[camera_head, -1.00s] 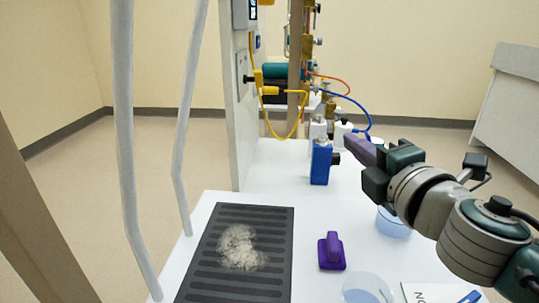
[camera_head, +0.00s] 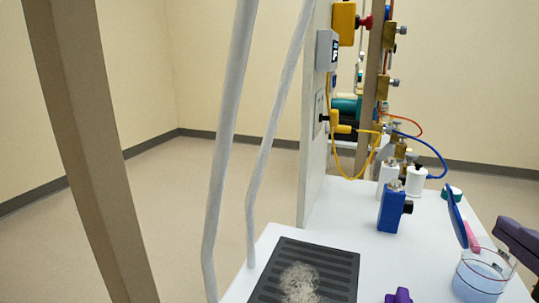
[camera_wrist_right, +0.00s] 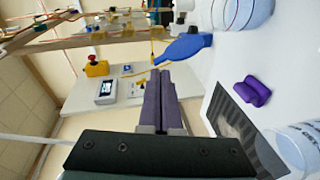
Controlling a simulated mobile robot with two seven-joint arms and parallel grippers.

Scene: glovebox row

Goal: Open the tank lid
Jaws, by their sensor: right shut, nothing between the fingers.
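I cannot pick out the tank or its lid for certain in either view. My right gripper (camera_head: 508,228) shows only its purple finger at the right edge of the head view, close to a clear beaker (camera_head: 480,277) of pale blue liquid. In the right wrist view its purple fingers (camera_wrist_right: 165,92) are together with nothing between them. A blue object (camera_wrist_right: 185,48) lies beyond the fingertips there; I cannot tell whether they touch. My left gripper is in neither view.
On the white table (camera_head: 345,210) are a dark slotted tray (camera_head: 345,268) with pale fluff, a purple block (camera_head: 398,297), a blue bottle (camera_head: 392,208) and a thin blue piece (camera_head: 455,216) by the beaker. Tall grey bars (camera_head: 228,150) rise at the left. Floor beyond is clear.

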